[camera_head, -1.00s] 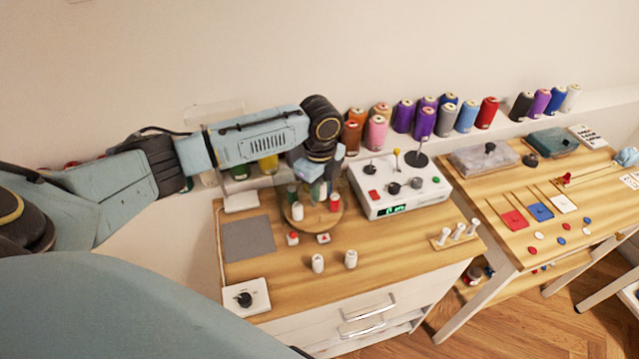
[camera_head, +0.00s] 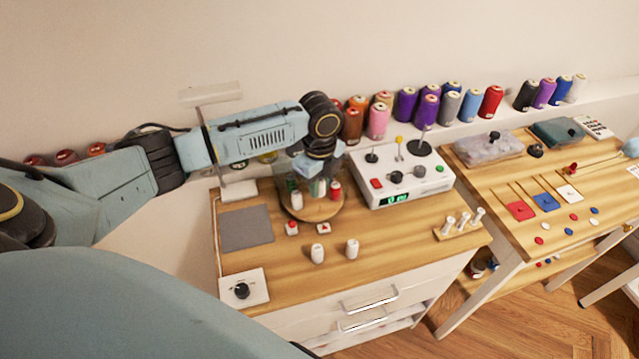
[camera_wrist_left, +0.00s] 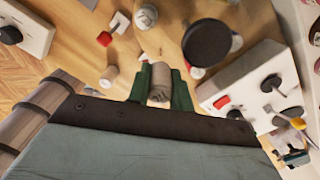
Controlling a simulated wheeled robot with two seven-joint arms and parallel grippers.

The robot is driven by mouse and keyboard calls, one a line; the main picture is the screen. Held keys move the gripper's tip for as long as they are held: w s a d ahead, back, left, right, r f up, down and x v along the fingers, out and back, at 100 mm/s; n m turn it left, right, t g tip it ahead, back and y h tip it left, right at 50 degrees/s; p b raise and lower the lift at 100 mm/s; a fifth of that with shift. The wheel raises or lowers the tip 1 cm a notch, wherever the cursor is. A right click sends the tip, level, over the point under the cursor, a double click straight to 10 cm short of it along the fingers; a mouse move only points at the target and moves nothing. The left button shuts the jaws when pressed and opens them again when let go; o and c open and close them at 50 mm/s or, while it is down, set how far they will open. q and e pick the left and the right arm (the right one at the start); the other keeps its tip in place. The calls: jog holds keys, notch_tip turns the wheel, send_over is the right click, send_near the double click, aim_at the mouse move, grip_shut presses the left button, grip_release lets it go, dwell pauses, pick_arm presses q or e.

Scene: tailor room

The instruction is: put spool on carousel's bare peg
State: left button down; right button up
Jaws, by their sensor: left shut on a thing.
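The carousel (camera_head: 312,216) is a round wooden base at the back of the left table, with several upright spools around it. A red and white spool (camera_head: 335,191) shows on its right side. My left gripper (camera_head: 320,176) points down over the carousel from behind. My arm and fingers partly hide the pegs, so I cannot tell which peg is bare or whether the held spool touches one. My right gripper is not in view.
A white control box (camera_head: 400,178) stands close on the right. A grey mat (camera_head: 246,228) lies left. A peg rack (camera_head: 460,224) is at the right edge.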

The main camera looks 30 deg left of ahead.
pick_arm(q)
jog(key=shift+f+b, duration=0.95)
jog(key=shift+f, duration=1.65)
jog(key=shift+f, duration=0.55)
jog(key=c, duration=1.2)
grip_release()
jog(key=shift+o, duration=0.2)
jog(key=shift+r, duration=0.1)
notch_tip(320, 180, up, 13)
jog(key=p, duration=0.1)
jog(key=shift+r, duration=0.15)
